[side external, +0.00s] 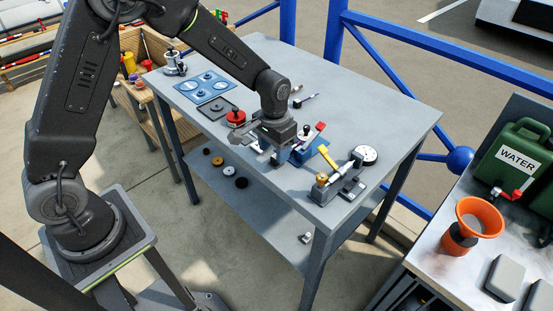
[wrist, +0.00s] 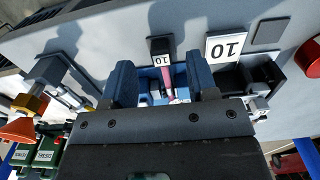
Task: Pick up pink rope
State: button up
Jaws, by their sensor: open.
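I cannot make out a pink rope in the side view. My gripper (wrist: 163,84) is open, with one blue-grey finger on each side of the strip and no clear contact. In the side view my gripper (side external: 277,152) is low over the grey table (side external: 345,105), beside a blue fixture (side external: 304,154).
A red round part (side external: 236,117) and a blue panel (side external: 205,87) lie left. The table's back right is mostly clear.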

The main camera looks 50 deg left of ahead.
jog(key=shift+f, duration=1.3)
jog(key=shift+c, duration=0.5)
grip_shut()
